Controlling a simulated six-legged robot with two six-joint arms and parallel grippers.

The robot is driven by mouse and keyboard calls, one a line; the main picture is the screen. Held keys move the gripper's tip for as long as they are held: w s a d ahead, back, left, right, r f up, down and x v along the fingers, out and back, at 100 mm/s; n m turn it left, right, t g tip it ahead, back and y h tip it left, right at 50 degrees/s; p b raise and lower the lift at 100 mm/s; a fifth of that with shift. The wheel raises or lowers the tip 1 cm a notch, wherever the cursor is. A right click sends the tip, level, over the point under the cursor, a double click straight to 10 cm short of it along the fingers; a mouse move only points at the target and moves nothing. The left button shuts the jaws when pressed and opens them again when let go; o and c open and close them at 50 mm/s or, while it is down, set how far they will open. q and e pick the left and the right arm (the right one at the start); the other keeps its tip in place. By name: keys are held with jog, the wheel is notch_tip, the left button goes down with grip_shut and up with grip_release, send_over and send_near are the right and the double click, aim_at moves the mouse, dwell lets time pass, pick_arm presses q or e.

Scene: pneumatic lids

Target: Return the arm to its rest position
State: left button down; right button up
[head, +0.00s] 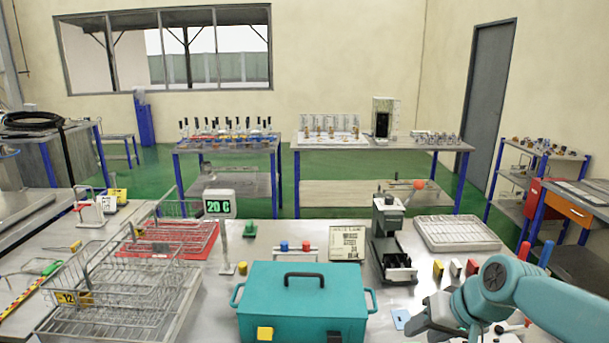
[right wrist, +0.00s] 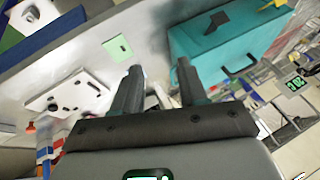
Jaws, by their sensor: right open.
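My right arm comes in from the right edge of the head view, and its gripper (head: 432,322) is low over the table, to the right of a teal lidded box (head: 305,305). In the right wrist view the two dark fingers of my right gripper (right wrist: 159,68) are apart with nothing between them. The teal box (right wrist: 225,40) lies beyond the fingers at the upper right there. My left arm and gripper are not in view.
A light blue tag (head: 401,318) lies between box and gripper. Behind stand a dark-trayed device (head: 388,235) and a wire rack (head: 457,233). Wire baskets (head: 130,280) and a "20 C" display (head: 219,205) are to the left. A white panel (right wrist: 68,98) shows in the wrist view.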

jog(key=s+a+f+g, duration=0.1)
jog(key=s+a+f, duration=0.1)
jog(key=f, duration=0.6)
jog(key=s+a+f, duration=0.2)
jog(key=s+f, duration=0.1)
jog(key=f, duration=0.5)
jog(key=s+a+f+g, duration=0.1)
jog(key=s+a+f, duration=0.1)
jog(key=f, duration=0.6)
jog(key=s+a+f+g, duration=0.1)
jog(key=s+a+f, duration=0.1)
jog(key=s+f, duration=0.4)
jog(key=s+a+f+g, duration=0.1)
jog(key=s+f, duration=0.5)
jog(key=s, duration=0.6)
jog(key=shift+s+a+f+m, duration=0.3)
jog(key=shift+a+f, duration=0.1)
jog(key=shift+a, duration=0.35)
